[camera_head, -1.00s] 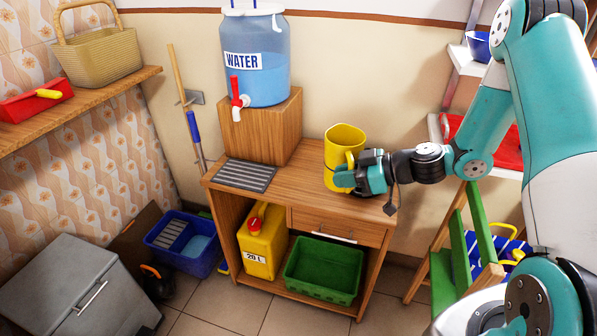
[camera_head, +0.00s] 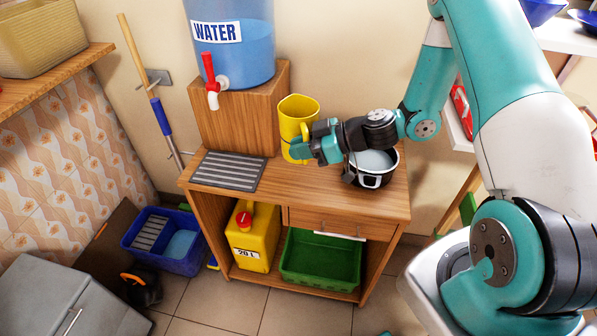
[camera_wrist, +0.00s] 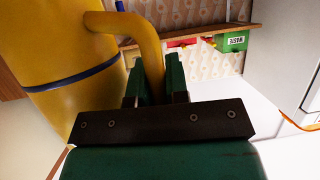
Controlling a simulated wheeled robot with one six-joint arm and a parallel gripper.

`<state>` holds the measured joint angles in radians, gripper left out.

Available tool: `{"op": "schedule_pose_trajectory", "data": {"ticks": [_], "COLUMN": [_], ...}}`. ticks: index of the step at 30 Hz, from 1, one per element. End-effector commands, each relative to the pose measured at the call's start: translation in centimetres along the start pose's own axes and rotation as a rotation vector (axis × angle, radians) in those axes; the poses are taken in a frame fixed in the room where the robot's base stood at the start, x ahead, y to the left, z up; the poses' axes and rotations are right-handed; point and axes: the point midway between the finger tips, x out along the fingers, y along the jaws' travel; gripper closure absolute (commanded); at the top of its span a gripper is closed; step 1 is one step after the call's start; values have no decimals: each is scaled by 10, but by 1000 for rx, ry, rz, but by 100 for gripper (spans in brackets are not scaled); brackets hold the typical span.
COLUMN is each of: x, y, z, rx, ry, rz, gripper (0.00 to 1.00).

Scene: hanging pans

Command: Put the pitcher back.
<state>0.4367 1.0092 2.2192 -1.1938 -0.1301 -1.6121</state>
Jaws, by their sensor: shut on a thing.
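The yellow pitcher (camera_head: 298,118) is upright over the back of the wooden cabinet top (camera_head: 330,197), just right of the wooden block under the water tank. I cannot tell whether its base touches the cabinet top. My gripper (camera_head: 303,149) is at the pitcher's right front side, shut on its handle. In the wrist view the pitcher (camera_wrist: 60,60) fills the left side, with a dark blue band around it. Its curved handle runs down between the fingers of my gripper (camera_wrist: 157,80). The gripper hides part of the pitcher's lower body in the head view.
A black-and-white pot (camera_head: 372,178) stands on the cabinet top, under my wrist. The water tank (camera_head: 235,50) with a red tap stands on a wooden block (camera_head: 240,125) at left. A grey drain grate (camera_head: 229,170) lies in front. The front right of the top is clear.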

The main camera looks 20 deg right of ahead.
Motion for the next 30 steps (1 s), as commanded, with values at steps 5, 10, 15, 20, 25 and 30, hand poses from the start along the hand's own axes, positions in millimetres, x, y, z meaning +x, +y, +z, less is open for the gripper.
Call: {"op": "schedule_pose_trajectory", "data": {"ticks": [5, 10, 15, 20, 25, 30], "x": [14, 20, 30, 33, 33, 35], "y": [0, -1, -1, -1, -1, -1], "z": [33, 46, 69, 77, 77, 81], "rx": [1, -1, -1, -3, -3, -3], "ry": [0, 0, 0, 0, 0, 0], "rz": [-3, -3, -5, -4, -4, -4], "gripper": [100, 100, 100, 100, 100, 80]}}
